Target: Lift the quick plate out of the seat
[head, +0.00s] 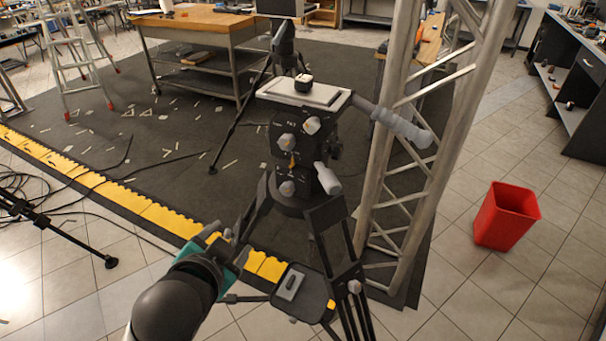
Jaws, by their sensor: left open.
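The tripod head (294,150) stands upright on black legs in the middle of the head view. On its top is a light-rimmed rectangular seat (335,100). What looks like the quick plate (302,91) sits inside the seat, with a small black-and-white knob on it. My left gripper (233,244) is open and empty, low and left of the tripod head, clear of the seat. It is beside the tripod legs and near a small dark tray (316,301). A grey slotted piece (289,285) lies on that tray. My right gripper is not in view.
A metal truss (415,130) stands close on the right of the tripod. The pan handle (400,124) sticks out towards it. A red bin (506,215) stands on the tiles farther right. A workbench (205,40) and a stepladder (80,50) are behind at left.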

